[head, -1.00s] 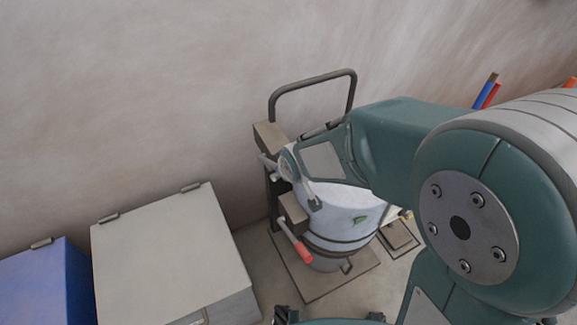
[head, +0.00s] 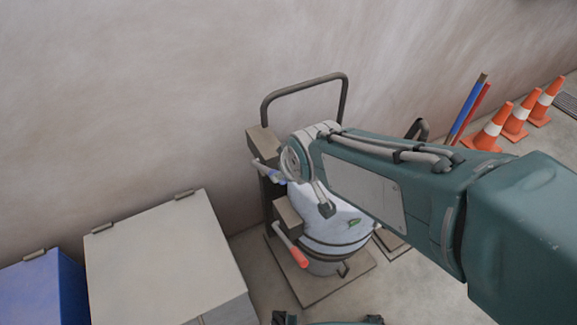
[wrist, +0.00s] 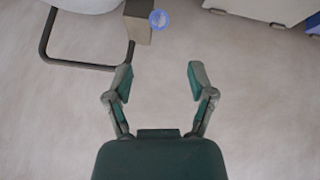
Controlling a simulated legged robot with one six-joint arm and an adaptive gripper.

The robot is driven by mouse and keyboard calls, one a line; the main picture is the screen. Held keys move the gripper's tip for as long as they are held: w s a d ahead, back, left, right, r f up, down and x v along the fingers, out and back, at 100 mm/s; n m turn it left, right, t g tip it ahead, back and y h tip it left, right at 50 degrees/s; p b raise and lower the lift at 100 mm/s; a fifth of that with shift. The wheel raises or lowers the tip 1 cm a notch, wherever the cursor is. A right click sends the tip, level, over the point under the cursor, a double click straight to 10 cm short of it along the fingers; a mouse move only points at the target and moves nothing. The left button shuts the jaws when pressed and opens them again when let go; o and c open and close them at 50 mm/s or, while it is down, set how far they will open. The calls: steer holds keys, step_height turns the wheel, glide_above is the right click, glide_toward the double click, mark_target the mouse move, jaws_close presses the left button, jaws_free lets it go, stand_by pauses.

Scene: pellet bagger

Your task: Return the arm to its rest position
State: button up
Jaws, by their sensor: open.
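My gripper (wrist: 158,82) is open and empty in the wrist view, with its two fingers spread and pale surface beyond them. In the head view my teal arm reaches in from the right across the pellet bagger, and the gripper itself does not show there. The bagger carries a pale full bag (head: 335,225) with a small green mark. A lever with a red grip (head: 298,257) sticks out at its lower front. A blue-ended part (head: 270,172) shows higher up, beside my arm. My arm hides part of the bagger and bag.
A grey lidded box (head: 160,255) and a blue box (head: 40,290) stand at the left. Several orange cones (head: 515,120) and blue and red poles (head: 468,108) stand at the right. A dark tube frame (head: 305,85) rises behind the bagger, near the wall (head: 150,90).

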stand_by(0.3)
steer(key=s+d+r+m+h, duration=0.1)
steer(key=s+d+r+m, duration=0.2)
steer(key=s+d, duration=0.3)
steer(key=s+d+r+m+h, duration=0.1)
steer(key=s+d+r+m, duration=0.2)
steer(key=d, duration=0.8)
steer(key=s+m, duration=0.2)
steer(key=s, duration=0.1)
steer(key=shift+s+d+g+h, duration=0.25)
steer(key=shift+d+g+h, duration=0.05)
steer(key=shift+d+h, duration=0.1)
